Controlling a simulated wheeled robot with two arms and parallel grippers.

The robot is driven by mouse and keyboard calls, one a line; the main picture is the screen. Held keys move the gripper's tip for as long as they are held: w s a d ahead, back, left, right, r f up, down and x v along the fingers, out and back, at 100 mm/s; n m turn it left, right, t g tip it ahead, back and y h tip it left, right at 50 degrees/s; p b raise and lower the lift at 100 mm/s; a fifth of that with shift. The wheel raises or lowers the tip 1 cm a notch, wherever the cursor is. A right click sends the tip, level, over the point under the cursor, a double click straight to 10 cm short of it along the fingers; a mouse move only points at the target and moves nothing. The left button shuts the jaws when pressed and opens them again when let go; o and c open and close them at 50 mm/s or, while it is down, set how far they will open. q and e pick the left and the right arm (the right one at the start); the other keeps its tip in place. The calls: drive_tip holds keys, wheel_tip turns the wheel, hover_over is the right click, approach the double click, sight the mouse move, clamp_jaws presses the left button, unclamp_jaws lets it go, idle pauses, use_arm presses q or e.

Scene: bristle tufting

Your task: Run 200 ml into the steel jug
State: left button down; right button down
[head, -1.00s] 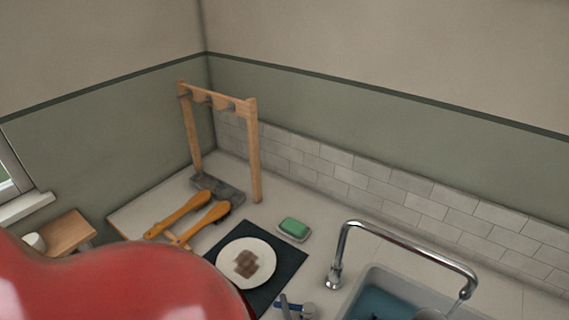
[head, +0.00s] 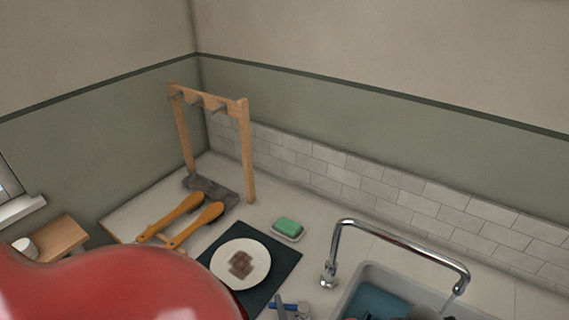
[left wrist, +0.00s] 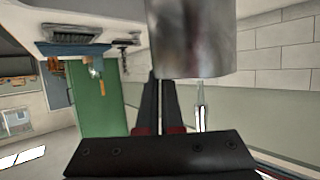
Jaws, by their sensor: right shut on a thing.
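The chrome tap (head: 400,238) arches over the sink, and a thin pale streak like water hangs below its spout. A grey shape at the bottom edge under the spout may be the steel jug; it is cut off. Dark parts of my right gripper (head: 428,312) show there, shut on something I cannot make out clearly. In the left wrist view a shiny steel cylinder (left wrist: 193,38), perhaps the jug, stands just beyond the black fingers of my left gripper (left wrist: 160,80). Whether those fingers grip anything is unclear.
The sink (head: 352,290) has a blue floor. Left of it are a blue-and-grey lever-like item (head: 288,308), a green soap (head: 288,226), a plate (head: 258,280) on a dark mat (head: 285,262), two wooden-handled brushes (head: 172,217) and a wooden rack (head: 247,150).

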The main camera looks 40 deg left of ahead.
drive_tip(key=shift+s+d+n+g+y, duration=0.25)
drive_tip(key=shift+n+g, duration=0.2)
drive_tip(key=shift+g, duration=0.2)
drive_tip(key=shift+s+d+n+g+y, duration=0.15)
drive_tip(key=shift+n+g+y, duration=0.2)
drive_tip(key=shift+g, duration=0.25)
drive_tip(key=shift+s+d+n+g+y, duration=0.2)
drive_tip(key=shift+n+g, duration=0.3)
drive_tip(key=shift+g, duration=0.15)
drive_tip(key=c, duration=0.8)
unclamp_jaws()
drive_tip(key=v, duration=1.2)
drive_tip(key=shift+c, duration=0.3)
